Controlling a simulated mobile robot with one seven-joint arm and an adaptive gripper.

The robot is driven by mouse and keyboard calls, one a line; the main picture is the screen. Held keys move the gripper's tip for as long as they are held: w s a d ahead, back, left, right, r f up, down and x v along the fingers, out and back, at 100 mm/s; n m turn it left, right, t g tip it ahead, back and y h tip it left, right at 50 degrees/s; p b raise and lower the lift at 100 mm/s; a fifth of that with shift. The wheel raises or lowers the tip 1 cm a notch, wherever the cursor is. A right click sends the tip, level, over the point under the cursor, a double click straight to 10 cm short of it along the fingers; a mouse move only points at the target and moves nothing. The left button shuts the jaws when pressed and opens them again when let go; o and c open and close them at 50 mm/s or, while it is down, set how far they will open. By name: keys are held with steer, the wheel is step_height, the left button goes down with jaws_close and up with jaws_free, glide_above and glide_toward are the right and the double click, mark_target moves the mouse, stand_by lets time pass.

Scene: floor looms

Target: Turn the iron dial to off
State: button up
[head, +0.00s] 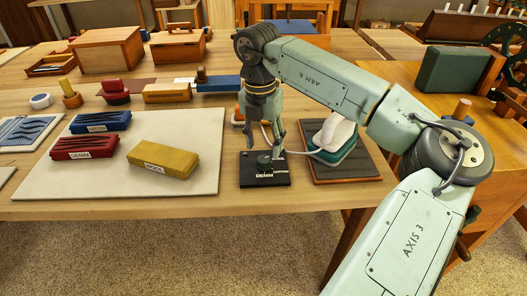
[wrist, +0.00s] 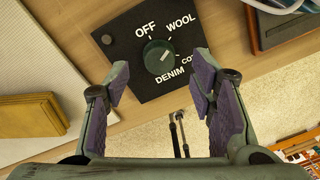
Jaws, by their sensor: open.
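The iron dial is a round dark green knob (wrist: 160,57) on a black plate (wrist: 120,38), marked OFF, WOOL, DENIM and a partly hidden label starting "CO". A short white mark on the knob slants up and right, roughly toward WOOL. In the head view the knob (head: 264,160) and plate (head: 247,177) sit near the table's front edge. My gripper (wrist: 161,78) is open, its purple-padded fingers either side of the knob in the wrist view and apart from it. In the head view my gripper (head: 265,146) hangs just above the plate. The white and teal iron (head: 333,138) stands to the right.
The iron stands on a dark wood-edged board (head: 350,167). Its pale cord runs close behind the plate. A cream mat (head: 120,182) to the left holds yellow (head: 164,163), red (head: 80,158) and blue (head: 100,121) blocks. A small black button (wrist: 106,39) is on the plate.

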mark_target(264, 158)
steer(key=shift+f+p, duration=0.3)
steer(key=shift+f, duration=1.75)
steer(key=shift+c, duration=0.2)
steer(key=c, duration=1.1)
